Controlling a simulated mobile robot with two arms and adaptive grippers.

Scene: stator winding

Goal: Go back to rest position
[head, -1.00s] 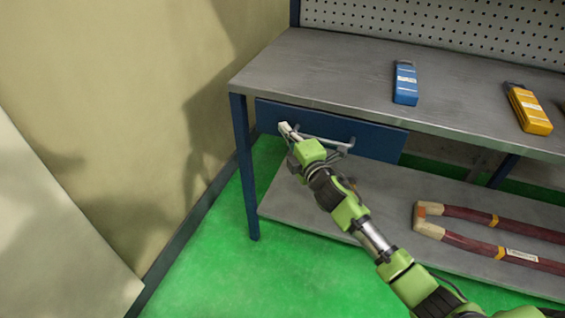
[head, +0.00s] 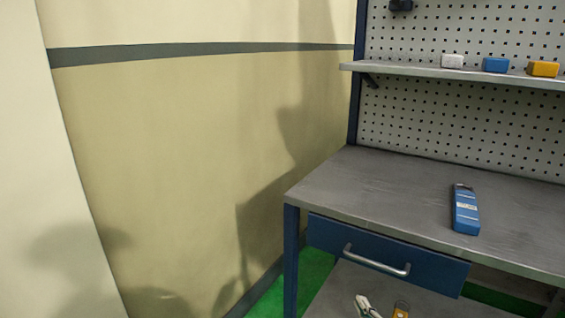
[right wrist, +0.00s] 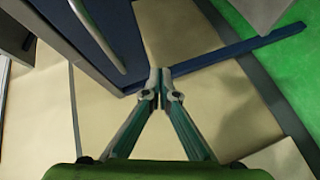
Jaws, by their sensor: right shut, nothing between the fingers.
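My right gripper (head: 366,304) shows only partly at the bottom edge of the head view, below the blue drawer. In the right wrist view the right gripper (right wrist: 162,84) has its two fingertips together with nothing between them. My left gripper is not in view.
The grey workbench top (head: 390,190) holds a blue box-like item (head: 465,210). Small white, blue and yellow blocks stand on the shelf (head: 400,69) by the pegboard. A beige wall (head: 170,170) lies to the left. A bench leg (head: 291,260) stands left of the drawer.

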